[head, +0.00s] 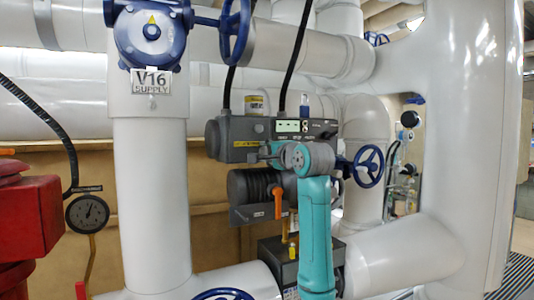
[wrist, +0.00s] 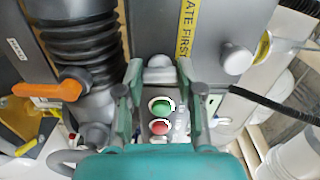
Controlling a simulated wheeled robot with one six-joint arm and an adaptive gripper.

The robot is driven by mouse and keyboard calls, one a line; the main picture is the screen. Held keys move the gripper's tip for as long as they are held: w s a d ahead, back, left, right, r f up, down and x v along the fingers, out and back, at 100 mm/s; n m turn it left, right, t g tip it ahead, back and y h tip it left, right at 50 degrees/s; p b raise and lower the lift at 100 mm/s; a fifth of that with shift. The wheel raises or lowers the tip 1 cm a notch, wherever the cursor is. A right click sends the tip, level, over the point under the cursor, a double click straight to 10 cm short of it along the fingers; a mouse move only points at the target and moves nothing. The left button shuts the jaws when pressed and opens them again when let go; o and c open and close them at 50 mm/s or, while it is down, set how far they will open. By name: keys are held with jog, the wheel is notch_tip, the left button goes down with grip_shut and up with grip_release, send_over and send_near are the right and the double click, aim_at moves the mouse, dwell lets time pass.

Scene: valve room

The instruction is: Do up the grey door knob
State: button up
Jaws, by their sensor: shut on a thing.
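The grey door knob (wrist: 159,70) shows at the upper middle of the wrist view, between my two fingertips. My gripper (wrist: 160,72) is shut on it, with one finger on each side. In the head view my gripper (head: 268,154) reaches the front of the grey actuator box (head: 232,140), and my wrist hides most of that spot. The knob itself cannot be made out in the head view. How far the knob is turned cannot be told.
A green button (wrist: 162,107) and a red button (wrist: 159,127) lie just below the knob. An orange lever (wrist: 50,88) and black bellows (wrist: 80,30) are to the left. A blue handwheel (head: 368,166) stands right of my arm; a white V16 pipe (head: 152,210) is left.

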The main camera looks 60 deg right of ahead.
jog(key=shift+m, duration=0.6)
jog(key=o, duration=1.2)
jog(key=shift+c, duration=0.2)
jog(key=v, duration=1.2)
jog(key=shift+s, duration=0.1)
